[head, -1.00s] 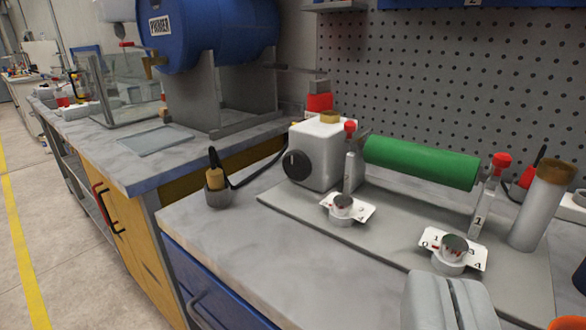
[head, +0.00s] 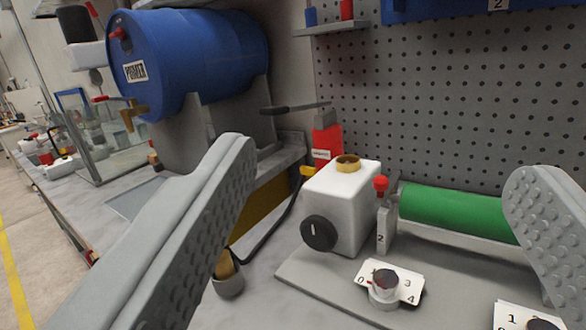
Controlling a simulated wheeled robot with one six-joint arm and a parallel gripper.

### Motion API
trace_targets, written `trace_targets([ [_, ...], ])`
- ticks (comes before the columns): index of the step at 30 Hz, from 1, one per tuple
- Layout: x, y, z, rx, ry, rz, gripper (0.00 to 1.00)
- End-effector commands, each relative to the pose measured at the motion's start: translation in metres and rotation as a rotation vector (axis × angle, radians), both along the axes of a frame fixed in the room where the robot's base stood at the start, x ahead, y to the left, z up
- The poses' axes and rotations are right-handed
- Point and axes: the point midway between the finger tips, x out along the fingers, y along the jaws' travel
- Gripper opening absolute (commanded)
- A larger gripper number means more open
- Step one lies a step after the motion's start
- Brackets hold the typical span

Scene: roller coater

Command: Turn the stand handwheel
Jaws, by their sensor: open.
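The blue drum (head: 200,55) rests on a grey stand (head: 195,130) at the upper left. A dark, thin part (head: 295,107), seen nearly edge-on, sticks out to the right of the stand; it may be the stand handwheel, but its rim and spokes cannot be made out. My gripper (head: 383,165) is wide open and empty, one ridged grey finger at the left and one at the right. The dark part lies beyond the gap between the fingers, apart from both. The left finger hides part of the bench and the stand's foot.
Between the fingers stand a white box with a black knob (head: 345,205), a red bottle (head: 326,140), a green roller (head: 455,212) and a numbered dial (head: 384,285). A brown-handled tool sits in a grey cup (head: 229,285). A perforated wall (head: 430,110) closes the back.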

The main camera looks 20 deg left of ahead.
Motion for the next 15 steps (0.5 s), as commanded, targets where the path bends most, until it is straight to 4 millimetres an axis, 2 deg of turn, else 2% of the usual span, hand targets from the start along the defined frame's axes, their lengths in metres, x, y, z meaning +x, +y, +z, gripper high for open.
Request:
trace_targets([
  [1, 0.014, 0.01, -0.002, 0.015, 0.01, -0.014, 0.77],
  [3, 0.03, 0.02, -0.005, 0.033, 0.025, -0.051, 0.77],
  [8, 0.063, 0.046, -0.027, 0.052, 0.112, -0.149, 0.77],
  [12, 0.083, 0.074, -0.059, 0.038, 0.239, -0.238, 0.77],
  [15, 0.09, 0.097, -0.087, 0.009, 0.348, -0.292, 0.77],
])
